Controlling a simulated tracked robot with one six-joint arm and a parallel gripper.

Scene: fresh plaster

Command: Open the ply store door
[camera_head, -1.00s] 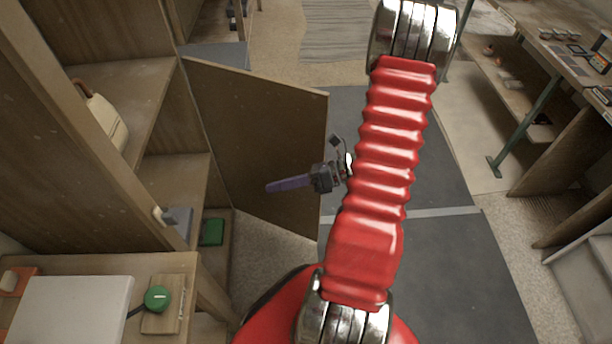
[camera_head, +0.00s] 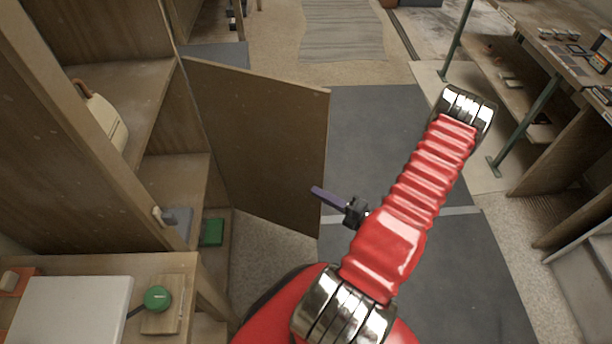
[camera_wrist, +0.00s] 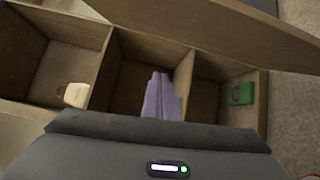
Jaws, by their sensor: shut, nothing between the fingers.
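The ply store door (camera_head: 262,145) is a brown plywood panel. It stands swung out wide from the open-fronted cabinet (camera_head: 100,30), and the shelves behind it show. In the wrist view the door (camera_wrist: 225,25) crosses the top right, with the cabinet's compartments (camera_wrist: 50,72) below it. My gripper (camera_head: 316,191) has purple fingers that are shut and empty. In the head view they overlap the door's free edge near its lower corner; I cannot tell whether they touch it. The fingers also show in the wrist view (camera_wrist: 160,98). No handle shows on the door.
A cream bag (camera_head: 103,115) and a green box (camera_head: 211,232) sit in the cabinet. A bench with a white board (camera_head: 70,308) and a green round item (camera_head: 157,298) is at lower left. A workbench (camera_head: 560,60) stands at right. Dark mats (camera_head: 375,130) cover clear floor.

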